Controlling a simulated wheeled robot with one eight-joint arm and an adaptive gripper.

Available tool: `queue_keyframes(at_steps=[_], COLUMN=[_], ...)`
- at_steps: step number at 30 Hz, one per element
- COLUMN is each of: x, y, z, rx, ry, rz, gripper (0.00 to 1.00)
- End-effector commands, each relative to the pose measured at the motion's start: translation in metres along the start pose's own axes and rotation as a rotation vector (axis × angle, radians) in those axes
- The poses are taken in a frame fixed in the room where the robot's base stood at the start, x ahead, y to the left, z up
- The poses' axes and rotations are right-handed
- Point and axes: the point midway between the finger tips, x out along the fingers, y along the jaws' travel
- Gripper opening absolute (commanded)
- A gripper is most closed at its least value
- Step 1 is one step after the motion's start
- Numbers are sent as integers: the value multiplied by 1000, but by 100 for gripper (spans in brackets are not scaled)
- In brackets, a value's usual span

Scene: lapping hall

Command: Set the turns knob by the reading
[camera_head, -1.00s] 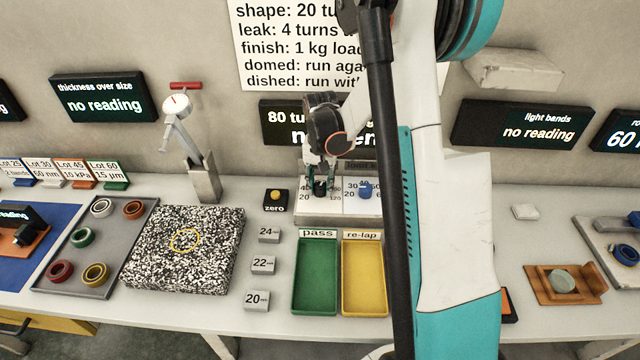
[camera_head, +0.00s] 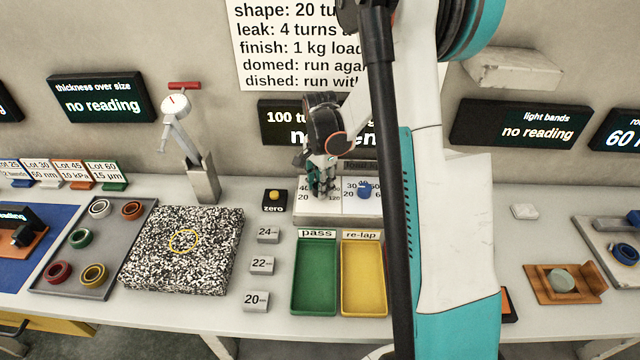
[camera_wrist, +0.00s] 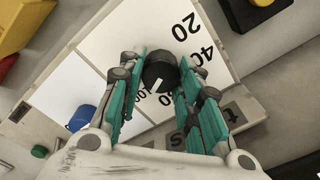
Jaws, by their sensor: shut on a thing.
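The turns knob (camera_wrist: 157,66) is a dark round knob with a white pointer mark, on a white dial plate with 20, 40 and 100 readable in the wrist view. My gripper (camera_wrist: 160,78) has its teal fingers closed on both sides of the knob. In the head view my gripper (camera_head: 321,185) reaches down onto the left dial and hides the knob. The wall sheet (camera_head: 290,45) reads "shape: 20 tu", "leak: 4 turns" and more, partly covered.
A blue knob (camera_head: 364,190) sits on the dial right beside, also in the wrist view (camera_wrist: 82,117). A yellow zero button (camera_head: 274,195) is left of the panel. Green pass (camera_head: 314,311) and yellow re-lap (camera_head: 362,311) trays stand in front. The thickness display (camera_head: 103,97) shows "no reading".

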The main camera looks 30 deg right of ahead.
Motion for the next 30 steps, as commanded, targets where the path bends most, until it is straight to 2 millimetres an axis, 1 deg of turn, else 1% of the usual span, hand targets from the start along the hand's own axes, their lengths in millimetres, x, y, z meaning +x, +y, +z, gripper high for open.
queue_keyframes(at_steps=[7,19,20,21,22,23,30], x=[0,0,0,0,0,0,0], y=[0,0,0,0,0,0,0], z=[0,0,0,0,0,0,0], rx=[49,55,55,55,55,55,55], ry=[0,0,0,0,0,0,0], rz=[-1,-1,-1,-1,-1,-1,-1], gripper=[8,8,34,43,50,52,52])
